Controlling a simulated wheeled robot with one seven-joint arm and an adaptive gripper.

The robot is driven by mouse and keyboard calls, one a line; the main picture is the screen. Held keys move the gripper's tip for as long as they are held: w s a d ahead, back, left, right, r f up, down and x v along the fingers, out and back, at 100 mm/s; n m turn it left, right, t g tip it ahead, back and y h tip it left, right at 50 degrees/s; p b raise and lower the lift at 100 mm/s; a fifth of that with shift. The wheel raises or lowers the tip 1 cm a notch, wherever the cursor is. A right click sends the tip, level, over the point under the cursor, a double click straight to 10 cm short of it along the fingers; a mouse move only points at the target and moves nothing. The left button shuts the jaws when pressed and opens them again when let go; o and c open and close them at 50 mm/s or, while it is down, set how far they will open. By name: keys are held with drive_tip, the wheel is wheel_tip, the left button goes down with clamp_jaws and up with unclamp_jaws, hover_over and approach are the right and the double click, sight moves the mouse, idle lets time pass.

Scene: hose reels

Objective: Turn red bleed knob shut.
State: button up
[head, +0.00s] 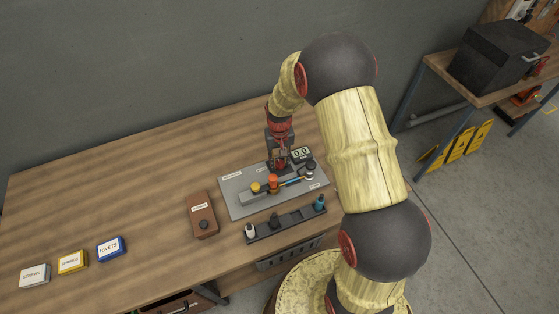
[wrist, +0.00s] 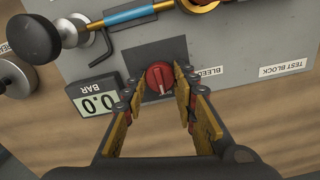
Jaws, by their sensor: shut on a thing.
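The red bleed knob (wrist: 160,77) sits on the grey test panel (wrist: 243,47) beside a "BLEED" label in the wrist view. Its raised grip has a pale line across it. My gripper (wrist: 159,88) is shut on the knob, with one finger on each side of it. In the head view my gripper (head: 278,162) reaches down onto the back part of the panel (head: 237,203) and mostly hides the knob. The pressure display (wrist: 95,102) reads 0.0 BAR, upside down in the wrist view.
A blue-sleeved fitting (wrist: 130,14) and a black round knob (wrist: 34,38) lie close beside my gripper. A black tool rack (head: 287,224) stands in front of the panel, a brown box (head: 202,215) to its left. Labelled bins (head: 72,262) stand far left. The table's middle left is clear.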

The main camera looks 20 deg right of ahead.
sight(279, 162)
idle(0.4)
drive_tip(key=o, duration=1.1)
drive_tip(key=shift+o, duration=0.2)
wheel_tip(279, 162, up, 12)
